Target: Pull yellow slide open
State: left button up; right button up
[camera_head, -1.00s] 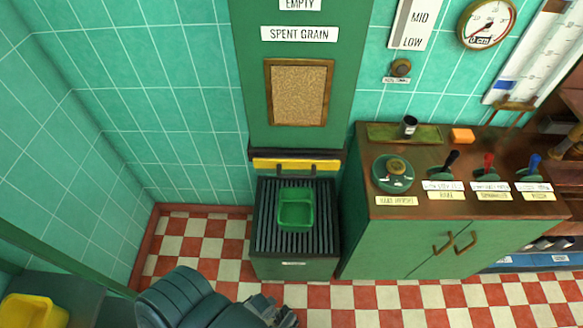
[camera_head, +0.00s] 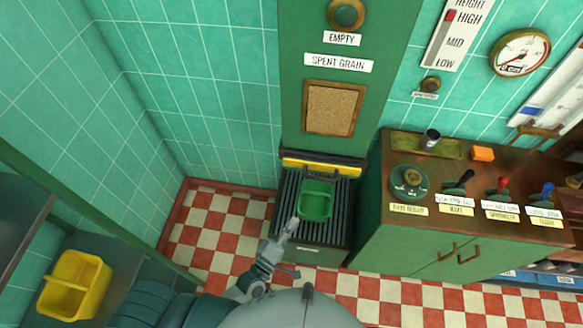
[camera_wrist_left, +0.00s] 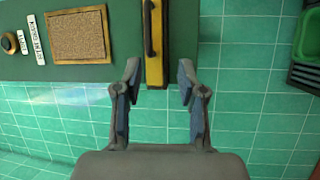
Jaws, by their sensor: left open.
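The yellow slide (camera_head: 322,166) is a flat bar with a dark handle, low on the green spent grain panel, just above the slatted grate. In the left wrist view the yellow slide (camera_wrist_left: 154,70) and its dark handle (camera_wrist_left: 149,28) lie ahead, beyond the gap between the fingers. My left gripper (camera_head: 290,245) is in front of the grate's near side, short of the slide. In the wrist view my left gripper (camera_wrist_left: 157,75) is open and empty, its two fingers apart. My right gripper is not in view.
A green bin (camera_head: 315,203) sits on the slatted grate (camera_head: 287,200). A wooden-topped green cabinet (camera_head: 400,225) with levers stands close on the right. A yellow basket (camera_head: 75,284) is at lower left. The checkered floor (camera_head: 215,225) left of the grate is clear.

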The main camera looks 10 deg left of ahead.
pick_arm(q)
jog(key=r+n, duration=0.1)
jog(key=r, duration=0.1)
jog(key=p, duration=0.3)
send_near(319, 177)
jog(key=shift+t, duration=0.4)
jog(key=x, duration=0.3)
jog(key=f+x, duration=0.1)
jog(key=x, duration=0.6)
jog(key=shift+d+f, duration=0.15)
jog(key=shift+f, duration=0.1)
grip_shut()
